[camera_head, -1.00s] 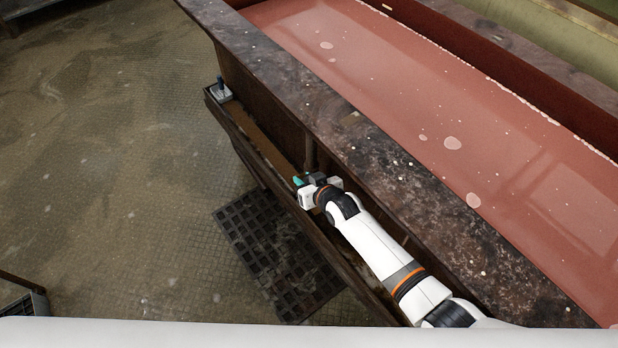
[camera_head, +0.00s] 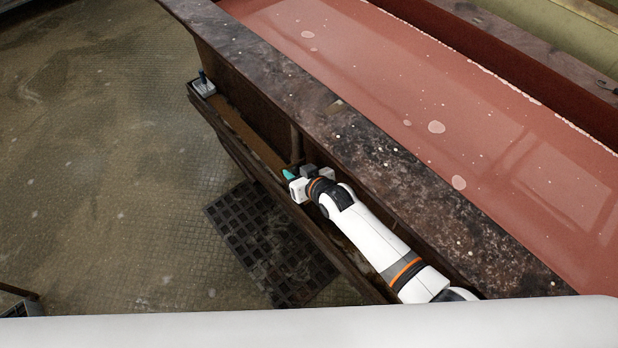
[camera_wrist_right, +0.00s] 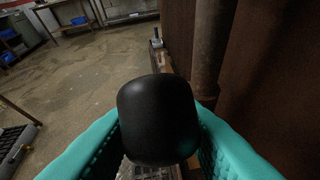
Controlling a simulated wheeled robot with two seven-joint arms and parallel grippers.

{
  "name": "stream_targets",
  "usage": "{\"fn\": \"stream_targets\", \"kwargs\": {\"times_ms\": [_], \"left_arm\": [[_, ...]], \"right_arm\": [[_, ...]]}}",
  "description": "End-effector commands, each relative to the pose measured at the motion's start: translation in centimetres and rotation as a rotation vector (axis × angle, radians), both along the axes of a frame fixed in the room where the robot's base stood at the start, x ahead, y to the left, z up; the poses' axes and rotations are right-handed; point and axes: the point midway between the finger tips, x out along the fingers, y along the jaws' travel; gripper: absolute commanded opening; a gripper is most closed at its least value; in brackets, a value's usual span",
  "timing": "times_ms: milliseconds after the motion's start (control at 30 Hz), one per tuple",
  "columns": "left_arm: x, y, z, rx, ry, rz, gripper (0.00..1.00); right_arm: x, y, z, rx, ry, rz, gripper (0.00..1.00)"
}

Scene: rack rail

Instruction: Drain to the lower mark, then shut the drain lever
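A black rounded knob (camera_wrist_right: 157,120) fills the middle of the right wrist view, apparently the drain lever's handle. My right gripper (camera_wrist_right: 158,130) has its teal fingers on either side of the knob and seems to touch both sides. In the head view the right gripper (camera_head: 300,174) is low beside the tank's outer wall, over the narrow trough; the knob is hard to make out there. The tank holds reddish liquid (camera_head: 400,90) with pale floating patches. I cannot pick out a lower mark. My left gripper is not in view.
A dark stained rim (camera_head: 380,160) runs along the tank. A small blue-handled lever (camera_head: 203,82) stands at the trough's far end. A vertical pipe (camera_wrist_right: 208,45) rises close right of the knob. A dark floor grate (camera_head: 265,245) lies beside the trough; the floor left is open.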

Motion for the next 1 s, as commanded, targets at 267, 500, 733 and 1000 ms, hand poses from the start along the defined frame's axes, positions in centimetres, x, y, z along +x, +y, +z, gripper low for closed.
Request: {"fn": "stream_targets", "kwargs": {"times_ms": [267,500,733,1000], "left_arm": [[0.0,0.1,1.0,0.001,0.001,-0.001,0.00],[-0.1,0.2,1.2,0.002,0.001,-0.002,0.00],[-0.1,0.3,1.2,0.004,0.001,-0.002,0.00],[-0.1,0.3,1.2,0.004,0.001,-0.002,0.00]], "right_arm": [[-4.1,-2.8,2.9,-0.001,-0.002,0.000,0.33],[-6.6,-4.4,4.6,-0.001,-0.001,0.000,0.33],[-7.2,-4.7,5.1,0.001,-0.003,-0.001,0.33],[-7.1,-4.7,5.1,0.000,-0.002,-0.001,0.33]]}}
